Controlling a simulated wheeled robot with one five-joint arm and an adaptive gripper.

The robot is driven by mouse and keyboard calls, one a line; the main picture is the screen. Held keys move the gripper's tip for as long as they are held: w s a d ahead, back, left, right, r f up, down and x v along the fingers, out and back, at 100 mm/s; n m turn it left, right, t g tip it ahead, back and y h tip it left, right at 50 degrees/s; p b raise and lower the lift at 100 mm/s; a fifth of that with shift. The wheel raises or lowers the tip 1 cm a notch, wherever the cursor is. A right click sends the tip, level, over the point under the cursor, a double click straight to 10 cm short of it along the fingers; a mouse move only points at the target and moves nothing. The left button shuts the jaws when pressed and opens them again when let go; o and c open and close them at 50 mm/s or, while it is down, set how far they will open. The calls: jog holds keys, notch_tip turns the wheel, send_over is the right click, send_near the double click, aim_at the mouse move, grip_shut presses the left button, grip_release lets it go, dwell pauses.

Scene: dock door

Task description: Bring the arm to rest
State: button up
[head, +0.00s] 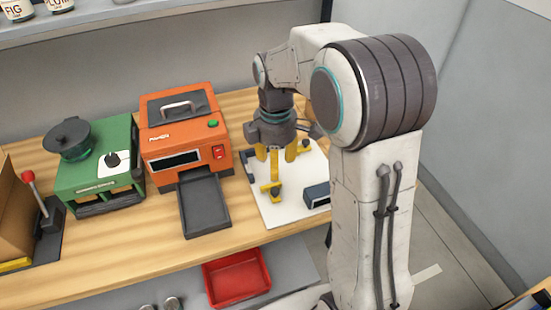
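My arm reaches from the right over the wooden bench, and my gripper (276,153) hangs from its end, pointing down over a white board. Its yellow fingers look spread apart. A yellow upright piece (275,171) with a dark foot stands on the board, below and between the fingers in this view. I cannot tell whether the fingers touch it, but they do not look closed on it. The white board (300,205) also carries a dark blue-grey block (317,195) at its right, partly hidden by my arm.
An orange machine (183,135) with a dark tray (204,204) stands left of the board. Further left are a green machine (98,172), a red-knobbed lever (36,196) and a cardboard box (14,212). A red bin (237,277) sits below the bench edge. A shelf (120,14) runs above.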

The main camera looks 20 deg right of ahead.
jog(key=shift+r, duration=0.3)
dwell(0.5)
jog(key=s+f+m, duration=0.3)
jog(key=s+m, duration=0.6)
jog(key=m, duration=0.4)
jog(key=s+r+t, duration=0.4)
jog(key=s+r, duration=0.3)
jog(key=s, duration=0.2)
jog(key=shift+s+r+m, duration=0.25)
jog(key=shift+r+m, duration=0.05)
jog(key=shift+r, duration=0.1)
dwell(1.3)
